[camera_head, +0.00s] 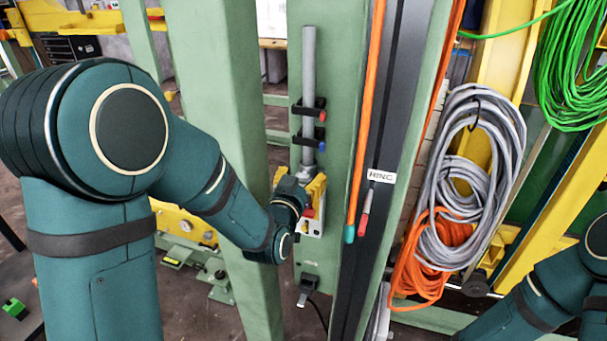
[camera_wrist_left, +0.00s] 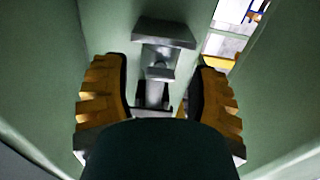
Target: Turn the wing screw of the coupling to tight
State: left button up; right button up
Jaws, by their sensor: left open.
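My left gripper (camera_head: 315,190) is at the green post, below the grey vertical pipe. Its yellow and black fingers are spread apart in the left wrist view (camera_wrist_left: 160,85). A grey metal fitting (camera_wrist_left: 163,36) with a narrow stem and a smaller block shows between and beyond the fingers, with a gap on both sides. I cannot tell which part of it is the wing screw, or how it is turned. A dark rounded part hides the lower middle of that view. In the head view my wrist and fingers partly cover a pale fitting (camera_head: 312,228) with a red part.
Clamps with a red knob (camera_head: 322,115) and a blue knob (camera_head: 321,146) hold the grey pipe (camera_head: 309,75). An orange tube (camera_head: 366,110) runs close to the right. Coiled grey cable (camera_head: 470,170) and green cable (camera_head: 570,75) hang further right. A green column (camera_head: 215,110) stands left.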

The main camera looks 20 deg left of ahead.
pick_arm(q)
grip_shut()
jog(key=shift+r, duration=0.1)
